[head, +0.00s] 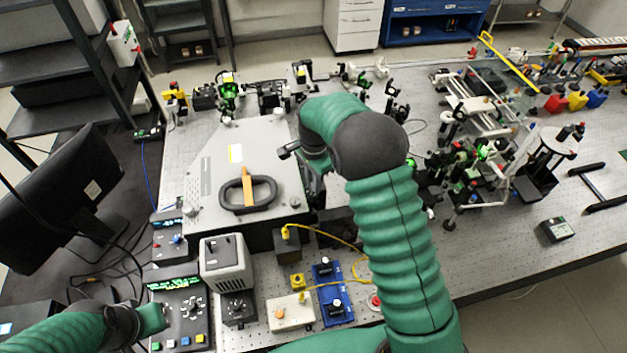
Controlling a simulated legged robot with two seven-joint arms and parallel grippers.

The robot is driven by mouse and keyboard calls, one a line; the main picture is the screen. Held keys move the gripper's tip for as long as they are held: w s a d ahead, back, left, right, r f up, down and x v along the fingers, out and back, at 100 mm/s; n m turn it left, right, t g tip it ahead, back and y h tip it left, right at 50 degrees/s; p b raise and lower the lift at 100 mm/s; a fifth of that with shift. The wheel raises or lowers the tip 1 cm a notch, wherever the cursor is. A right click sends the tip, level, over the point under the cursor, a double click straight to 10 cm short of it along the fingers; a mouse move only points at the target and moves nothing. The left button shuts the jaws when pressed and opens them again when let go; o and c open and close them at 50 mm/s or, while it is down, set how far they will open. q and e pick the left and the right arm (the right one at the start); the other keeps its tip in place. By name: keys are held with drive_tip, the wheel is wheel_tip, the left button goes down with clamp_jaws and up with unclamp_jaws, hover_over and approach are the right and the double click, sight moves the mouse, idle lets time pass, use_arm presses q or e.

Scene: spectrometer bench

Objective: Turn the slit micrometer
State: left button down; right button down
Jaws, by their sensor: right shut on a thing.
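The spectrometer (218,165) is a large light-grey box with a black handle and an orange tag on its lid. My right arm reaches over the bench, and my right gripper (315,188) points down at the box's right side. It is shut on the slit micrometer there, which the gripper and wrist hide almost wholly. I cannot make out the micrometer's knob or scale. My left arm enters at the lower left, with its green end over the control box; no left fingers show.
A control box (180,307) with green readout and a grey instrument (226,262) stand in front. A yellow cable (325,238) loops near the blue modules (332,290). Optics mounts crowd the back and right. A monitor (70,195) stands left. Bare bench shows at right.

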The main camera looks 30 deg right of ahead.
drive_tip(key=shift+w+r+n, duration=0.1)
drive_tip(key=shift+n, duration=0.3)
drive_tip(key=n, duration=1.1)
drive_tip(key=shift+w, duration=0.1)
drive_tip(key=shift+n, duration=0.3)
idle(0.3)
drive_tip(key=c, duration=1.3)
unclamp_jaws()
drive_tip(key=shift+a, duration=0.1)
drive_tip(key=shift+c, duration=0.2)
